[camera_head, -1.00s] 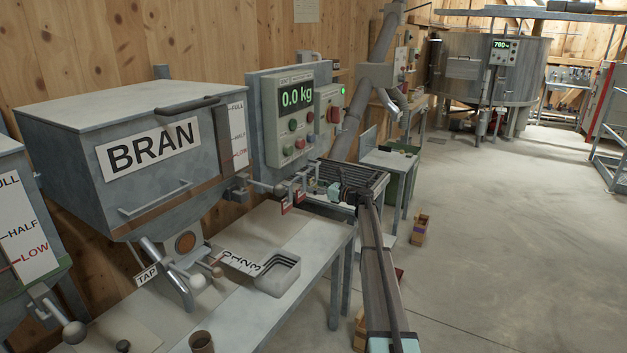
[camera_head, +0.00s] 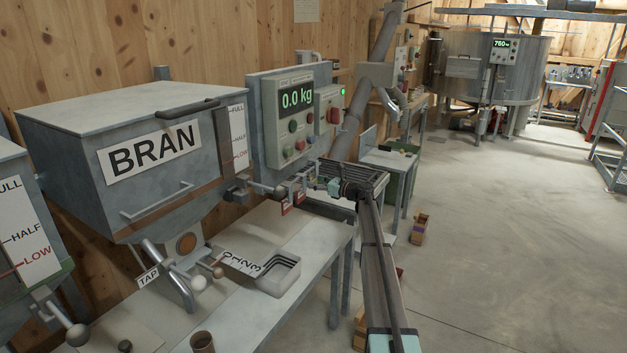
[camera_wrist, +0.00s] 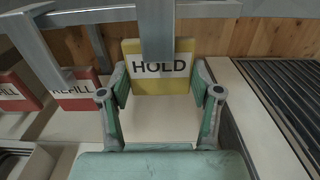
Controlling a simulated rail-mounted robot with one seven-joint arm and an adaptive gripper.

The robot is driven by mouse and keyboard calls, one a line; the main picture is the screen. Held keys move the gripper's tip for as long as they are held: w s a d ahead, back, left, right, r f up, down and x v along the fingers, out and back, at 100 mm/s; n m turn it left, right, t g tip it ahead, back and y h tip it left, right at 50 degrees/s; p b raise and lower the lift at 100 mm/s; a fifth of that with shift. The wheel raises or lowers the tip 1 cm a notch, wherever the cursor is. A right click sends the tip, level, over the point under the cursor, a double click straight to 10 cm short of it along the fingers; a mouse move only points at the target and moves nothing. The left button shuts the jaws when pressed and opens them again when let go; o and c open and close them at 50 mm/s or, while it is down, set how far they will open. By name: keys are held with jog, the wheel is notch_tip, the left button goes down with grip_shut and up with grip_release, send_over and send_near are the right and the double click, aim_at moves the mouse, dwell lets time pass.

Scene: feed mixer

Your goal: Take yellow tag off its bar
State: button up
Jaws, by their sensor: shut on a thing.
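The yellow tag (camera_wrist: 160,82), marked HOLD on a white band, hangs upright from the rail (camera_wrist: 205,10) in the wrist view. A grey upright strip (camera_wrist: 157,30) passes in front of its upper middle. My gripper (camera_wrist: 160,80) has one finger at each side edge of the tag and is shut on it. In the head view my gripper (camera_head: 322,187) is at the right end of the tag row, below the control box; the yellow tag is too small to make out there.
Red REFILL tags (camera_wrist: 76,91) hang to the left of the yellow tag, also seen in the head view (camera_head: 287,208). Grey strips hang near them. A dark slatted grille (camera_wrist: 285,90) lies to the right.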

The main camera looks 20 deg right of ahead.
jog(key=shift+p+v, duration=0.3)
jog(key=shift+v, duration=2.25)
jog(key=shift+s, duration=0.1)
jog(key=v, duration=0.5)
jog(key=shift+s+d+p, duration=0.25)
jog(key=shift+p, duration=0.05)
